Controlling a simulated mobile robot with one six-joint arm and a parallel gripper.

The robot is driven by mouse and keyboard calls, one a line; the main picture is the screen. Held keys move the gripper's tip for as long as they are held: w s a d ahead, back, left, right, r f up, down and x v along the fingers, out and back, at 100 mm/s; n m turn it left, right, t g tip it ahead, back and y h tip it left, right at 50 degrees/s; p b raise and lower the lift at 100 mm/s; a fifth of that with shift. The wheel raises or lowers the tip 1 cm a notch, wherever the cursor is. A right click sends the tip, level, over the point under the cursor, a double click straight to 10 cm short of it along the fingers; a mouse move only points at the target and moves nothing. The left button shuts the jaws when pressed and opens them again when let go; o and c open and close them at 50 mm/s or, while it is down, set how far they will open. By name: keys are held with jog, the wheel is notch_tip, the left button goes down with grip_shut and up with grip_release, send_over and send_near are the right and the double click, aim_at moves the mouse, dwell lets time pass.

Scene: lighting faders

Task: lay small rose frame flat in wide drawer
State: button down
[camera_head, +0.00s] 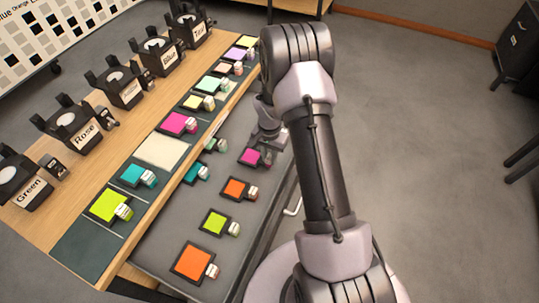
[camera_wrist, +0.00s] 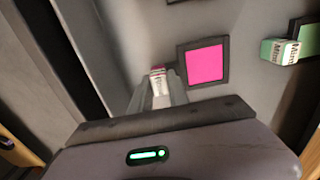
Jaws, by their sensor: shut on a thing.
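The small rose frame, a magenta square with a dark border (camera_head: 251,156), is in the wide grey drawer (camera_head: 165,235), which stands open beside the table. It lies level at or just above the drawer floor; I cannot tell if it touches. It also shows in the wrist view (camera_wrist: 205,63), its white handle between my fingers. My gripper (camera_head: 264,141) is shut on that handle; the wrist view shows the fingers on both sides of it (camera_wrist: 159,88). A larger magenta frame (camera_head: 179,123) lies on the table mat.
The drawer also holds two orange frames (camera_head: 192,262) (camera_head: 235,189), a lime one (camera_head: 214,222), and teal and mint ones near the table edge. The mint label (camera_wrist: 280,50) shows right in the wrist view. Several coloured frames and black lamps (camera_head: 78,128) stand on the table.

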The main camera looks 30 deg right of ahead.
jog(key=shift+f, duration=0.65)
jog(key=c, duration=1.2)
grip_release()
jog(key=shift+o, duration=0.2)
notch_tip(320, 180, up, 24)
jog(key=p, duration=1.2)
jog(key=shift+r, duration=0.2)
